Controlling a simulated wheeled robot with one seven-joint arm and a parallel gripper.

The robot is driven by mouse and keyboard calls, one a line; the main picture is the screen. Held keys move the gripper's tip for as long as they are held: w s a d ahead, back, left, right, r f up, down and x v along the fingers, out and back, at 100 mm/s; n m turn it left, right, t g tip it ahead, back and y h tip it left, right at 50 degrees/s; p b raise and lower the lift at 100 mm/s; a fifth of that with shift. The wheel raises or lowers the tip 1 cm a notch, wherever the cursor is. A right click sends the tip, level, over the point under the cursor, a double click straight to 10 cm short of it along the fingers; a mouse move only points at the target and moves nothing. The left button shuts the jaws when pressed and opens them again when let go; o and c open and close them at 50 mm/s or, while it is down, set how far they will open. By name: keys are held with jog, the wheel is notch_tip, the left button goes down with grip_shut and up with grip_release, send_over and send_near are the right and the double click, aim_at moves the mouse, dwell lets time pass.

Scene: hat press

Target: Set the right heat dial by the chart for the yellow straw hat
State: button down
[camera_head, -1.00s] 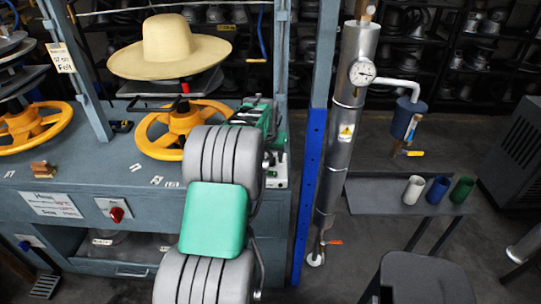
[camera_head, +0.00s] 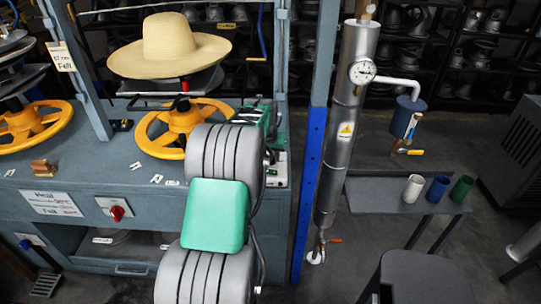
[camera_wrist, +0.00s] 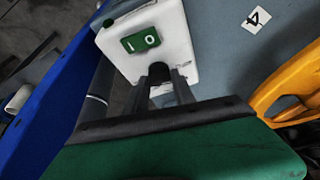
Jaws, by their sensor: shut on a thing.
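The yellow straw hat (camera_head: 168,48) sits on the right press in the head view. The heat chart (camera_head: 50,203) is a white card on the bench front with lines for straw and felt; its small figures are not readable. A red dial (camera_head: 116,212) on a white plate is right of it. In the wrist view my gripper (camera_wrist: 160,88) is shut on a small black knob (camera_wrist: 158,72) at the lower edge of a white box (camera_wrist: 165,30) with a green I/O switch (camera_wrist: 141,40). The knob's pointer and marks are hidden. In the head view my arm hides the fingertips.
Yellow handwheels (camera_head: 178,128) stand under the presses, one near my gripper in the wrist view (camera_wrist: 292,85). A blue post (camera_head: 309,190) and steam pipe (camera_head: 345,110) rise to the right. A side table (camera_head: 375,195) holds white, blue and green cups. White number tags lie on the bench.

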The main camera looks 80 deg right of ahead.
dwell(0.4)
jog(key=m, duration=0.1)
jog(key=m+g+b, duration=0.1)
jog(key=m, duration=0.1)
jog(key=shift+w+m, duration=0.2)
jog(key=shift+m, duration=0.1)
jog(key=m+g, duration=0.1)
jog(key=m, duration=0.1)
jog(key=m+g+y, duration=0.1)
jog(key=m, duration=0.1)
jog(key=shift+w+d+m+p, duration=0.1)
jog(key=shift+w+m+p, duration=0.05)
jog(key=shift+m+p, duration=0.15)
jog(key=m+p, duration=0.2)
jog(key=m, duration=0.1)
jog(key=m+g+y+p, duration=0.1)
jog(key=p, duration=0.1)
jog(key=shift+d+r, duration=0.15)
jog(key=shift+r, duration=0.15)
jog(key=m+y+p, duration=0.1)
jog(key=m+p, duration=0.2)
jog(key=shift+g+p, duration=0.3)
jog(key=shift+p, duration=0.05)
jog(key=shift+d+f+m+p, duration=0.15)
jog(key=shift+m+p, duration=0.15)
jog(key=shift+p, duration=0.15)
jog(key=shift+f, duration=0.1)
jog(key=c, duration=1)
grip_release()
jog(key=shift+c, duration=0.2)
